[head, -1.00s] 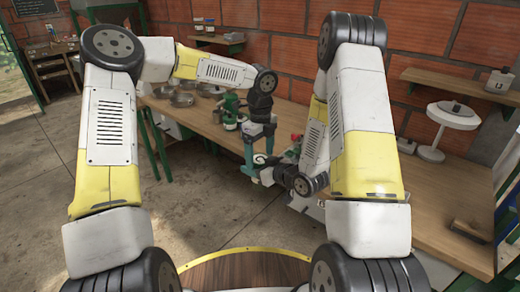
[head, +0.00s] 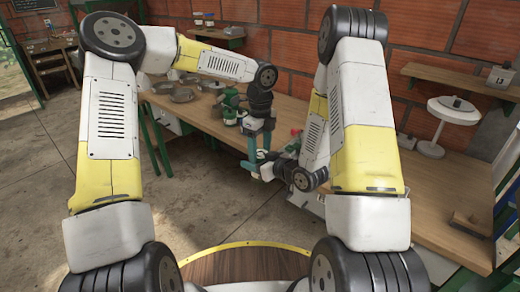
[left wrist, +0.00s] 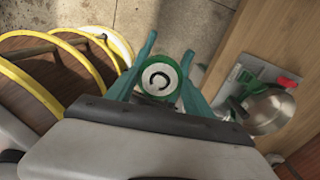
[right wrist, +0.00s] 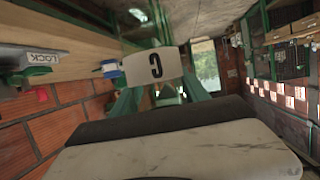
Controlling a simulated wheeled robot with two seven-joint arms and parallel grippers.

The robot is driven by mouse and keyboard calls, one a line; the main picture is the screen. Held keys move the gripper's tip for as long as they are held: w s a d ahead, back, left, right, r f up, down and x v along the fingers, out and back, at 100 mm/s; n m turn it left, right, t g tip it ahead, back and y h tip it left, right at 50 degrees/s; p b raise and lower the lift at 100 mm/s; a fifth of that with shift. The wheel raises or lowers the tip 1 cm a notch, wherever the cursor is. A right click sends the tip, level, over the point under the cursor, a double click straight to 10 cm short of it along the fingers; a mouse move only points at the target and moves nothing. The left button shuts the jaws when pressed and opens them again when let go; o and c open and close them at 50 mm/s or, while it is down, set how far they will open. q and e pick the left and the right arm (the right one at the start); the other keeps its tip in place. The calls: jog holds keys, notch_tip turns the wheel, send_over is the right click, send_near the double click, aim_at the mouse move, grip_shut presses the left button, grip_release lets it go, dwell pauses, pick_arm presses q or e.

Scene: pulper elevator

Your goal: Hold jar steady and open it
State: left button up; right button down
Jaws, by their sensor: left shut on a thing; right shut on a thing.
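The jar shows in the right wrist view as a pale body (right wrist: 155,67) with a dark curved mark, between the teal fingers of my right gripper (right wrist: 160,92), which is shut on it. In the left wrist view its round green lid (left wrist: 158,78) has a white disc with a dark curved arrow. My left gripper (left wrist: 165,75) is shut on the lid, one finger on each side. In the head view my left gripper (head: 258,160) points down in front of the workbench and largely hides the jar. My right gripper is mostly hidden there. I cannot tell whether the lid is loose.
The wooden workbench (head: 330,142) runs along the brick wall. Metal pans (head: 182,95) and a green device (head: 229,105) stand at its far end. A white round-topped stand (head: 453,110) and a wooden block (head: 470,221) are at right. A metal bowl (left wrist: 270,110) is near my left gripper.

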jog(key=shift+r, duration=0.1)
dwell(0.3)
pick_arm(q)
jog(key=shift+r, duration=1.1)
